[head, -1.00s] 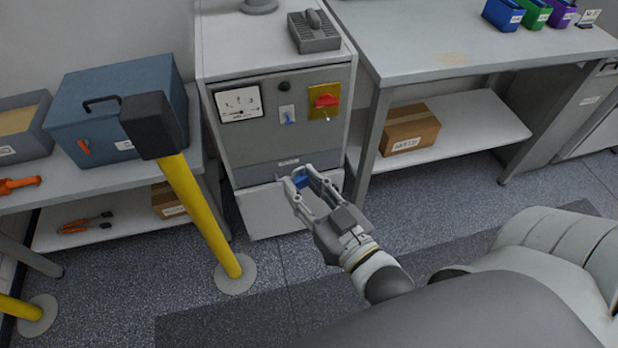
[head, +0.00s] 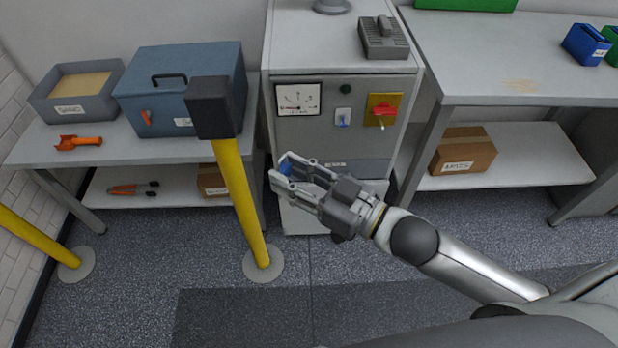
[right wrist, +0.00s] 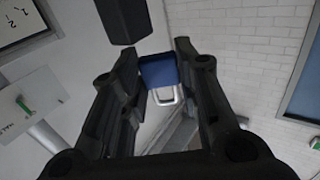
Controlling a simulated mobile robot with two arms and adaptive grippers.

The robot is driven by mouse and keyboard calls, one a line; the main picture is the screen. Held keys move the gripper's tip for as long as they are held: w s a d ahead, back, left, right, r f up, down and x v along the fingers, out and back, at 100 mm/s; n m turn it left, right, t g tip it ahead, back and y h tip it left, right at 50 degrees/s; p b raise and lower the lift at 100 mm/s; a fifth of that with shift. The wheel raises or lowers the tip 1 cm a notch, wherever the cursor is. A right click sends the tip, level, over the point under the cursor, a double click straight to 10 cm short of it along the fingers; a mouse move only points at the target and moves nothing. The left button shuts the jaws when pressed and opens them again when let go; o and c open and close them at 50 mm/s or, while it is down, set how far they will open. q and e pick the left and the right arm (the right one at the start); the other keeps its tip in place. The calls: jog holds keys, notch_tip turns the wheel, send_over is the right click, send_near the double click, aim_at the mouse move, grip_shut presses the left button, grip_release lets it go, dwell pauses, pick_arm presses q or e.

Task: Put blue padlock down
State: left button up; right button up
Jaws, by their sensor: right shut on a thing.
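The blue padlock (head: 287,166) is between the fingertips of my right gripper (head: 283,176) in the head view, held in the air in front of the grey cabinet's lower front. In the right wrist view the padlock (right wrist: 158,72) shows its blue body and pale metal shackle between the dark fingers of the right gripper (right wrist: 157,75). My right gripper is shut on it. The fingers hide part of the padlock in the head view. My left gripper is not in view.
The grey cabinet (head: 345,165) has a red switch (head: 384,110). A yellow post (head: 240,200) with a dark cap stands just left of the gripper. The left bench (head: 40,150) carries a blue toolbox (head: 160,95), a grey bin (head: 85,105) and an orange tool (head: 78,142). The right bench (head: 500,85) has bare top space.

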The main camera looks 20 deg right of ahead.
jog(key=w+a+r+n+g+y, duration=0.1)
jog(key=w+a+n+g+y, duration=0.1)
jog(key=a+n+g+y, duration=0.2)
jog(key=shift+w+a+r+g, duration=0.4)
jog(key=shift+a+g, duration=0.3)
jog(key=shift+a, duration=0.15)
